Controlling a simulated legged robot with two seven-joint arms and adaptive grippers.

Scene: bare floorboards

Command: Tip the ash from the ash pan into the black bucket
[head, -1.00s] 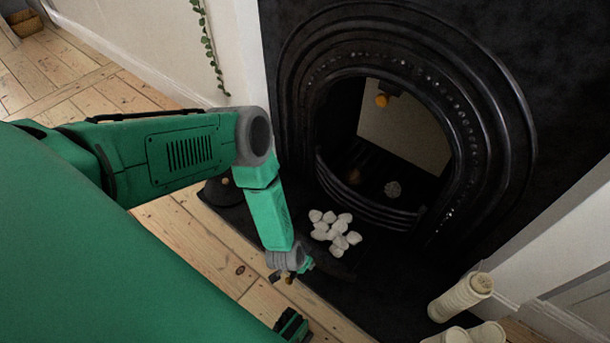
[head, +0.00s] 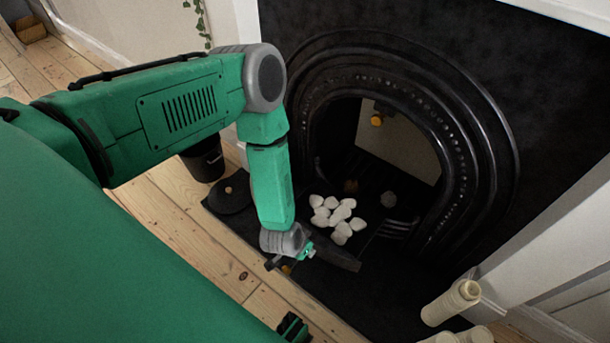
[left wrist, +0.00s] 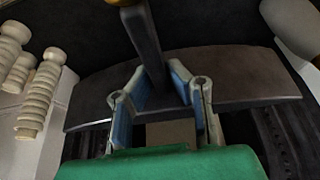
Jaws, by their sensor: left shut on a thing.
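My left gripper (head: 303,250) is at the pan's near side. In the left wrist view, my left gripper (left wrist: 165,95) has its blue-padded fingers shut around the dark handle (left wrist: 148,45), with the pan's wide dark front panel (left wrist: 240,80) behind. The black bucket (head: 203,160) stands on the floorboards left of the hearth, partly hidden behind my left arm. I see no fine ash clearly. My right gripper is not visible.
The black arched fireplace (head: 470,150) stands behind the pan. A round dark object (head: 230,193) lies at the hearth's left end, between bucket and pan. Cream ribbed objects (head: 452,302) stand at the hearth's right. Floorboards (head: 200,240) at front left are clear.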

